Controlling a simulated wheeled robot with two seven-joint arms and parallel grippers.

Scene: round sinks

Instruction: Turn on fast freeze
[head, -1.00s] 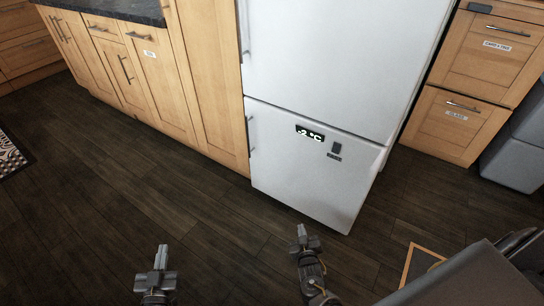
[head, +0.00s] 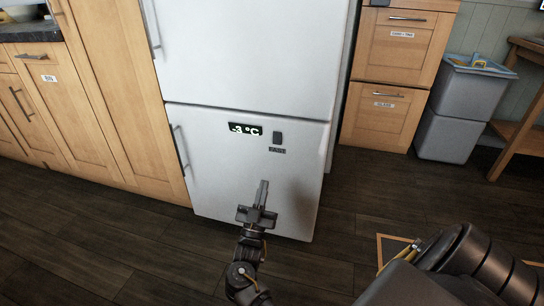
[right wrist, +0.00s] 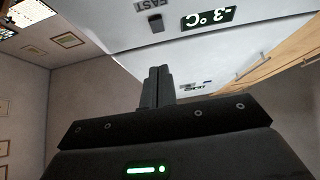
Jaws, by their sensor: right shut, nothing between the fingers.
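The white fridge-freezer (head: 235,185) stands ahead, with its lower freezer door closed. A black display on that door reads -3 °C (head: 245,129); it also shows upside down in the right wrist view (right wrist: 208,18). To its right is a small dark switch (head: 277,138) above a label reading FAST (head: 277,150). The switch also shows in the right wrist view (right wrist: 156,23). My right gripper (head: 263,184) is shut and empty, pointing at the lower door, below the switch in the head view. It appears apart from the switch. My left gripper is out of view.
Wooden cabinets (head: 105,100) flank the fridge on the left, and labelled wooden drawers (head: 385,105) stand on the right. Grey bins (head: 458,105) and a wooden table (head: 525,110) are farther right.

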